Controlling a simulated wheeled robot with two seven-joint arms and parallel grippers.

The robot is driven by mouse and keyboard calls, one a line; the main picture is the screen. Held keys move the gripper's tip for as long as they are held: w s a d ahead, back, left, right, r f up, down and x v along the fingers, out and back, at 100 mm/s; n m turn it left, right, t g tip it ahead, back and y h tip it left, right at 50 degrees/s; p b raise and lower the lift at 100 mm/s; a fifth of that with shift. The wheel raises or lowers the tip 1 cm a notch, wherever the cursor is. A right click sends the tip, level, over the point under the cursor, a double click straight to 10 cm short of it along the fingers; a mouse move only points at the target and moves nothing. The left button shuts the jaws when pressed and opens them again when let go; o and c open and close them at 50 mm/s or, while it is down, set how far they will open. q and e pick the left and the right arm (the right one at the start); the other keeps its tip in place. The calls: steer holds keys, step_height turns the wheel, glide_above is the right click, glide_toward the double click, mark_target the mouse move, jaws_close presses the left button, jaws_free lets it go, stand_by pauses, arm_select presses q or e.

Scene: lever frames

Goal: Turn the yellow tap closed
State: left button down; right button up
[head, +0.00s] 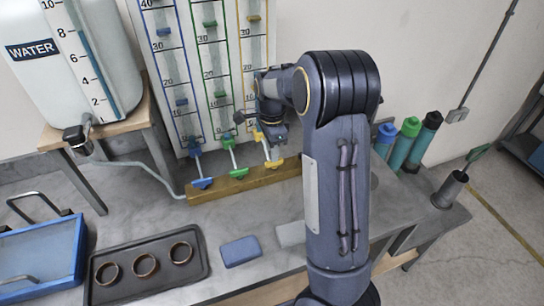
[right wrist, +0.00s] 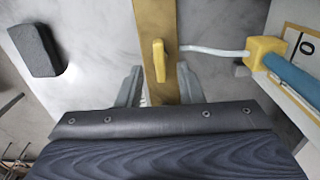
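The yellow tap (head: 274,163) sits at the right of a row of blue, green and yellow taps on a wooden bar (head: 222,187). In the right wrist view its yellow handle (right wrist: 159,60) lies roughly along the bar, with a pale tube leading right to a yellow fitting (right wrist: 266,53). My right gripper (head: 268,140) is just above and behind the yellow tap in the head view. In the right wrist view its fingers (right wrist: 158,88) are spread on either side of the bar. No grip on the handle shows. My left gripper is out of view.
The blue tap (head: 202,183) and green tap (head: 238,172) are close by on the left. A gauge board (head: 205,60) rises behind. A blue sponge-like block (head: 240,251) and dark tray (head: 150,268) with rings lie in front. Coloured bottles (head: 410,140) stand right.

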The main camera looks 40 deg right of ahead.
steer(key=shift+r, duration=2)
steer(key=shift+s, duration=0.1)
steer(key=s+a+r+n+t+y, duration=0.2)
steer(key=s+a+n, duration=0.7)
steer(key=s+n, duration=0.1)
steer(key=s+a+r+n+t+y, duration=0.1)
steer(key=s+a+n+t, duration=0.2)
steer(key=s+a+n, duration=0.6)
steer(key=s+n, duration=0.1)
steer(key=s, duration=0.3)
steer(key=shift+s+a+r+t+y, duration=0.15)
steer(key=shift+s+r+t+y, duration=0.15)
steer(key=shift+r+y, duration=0.1)
steer(key=shift+o, duration=0.5)
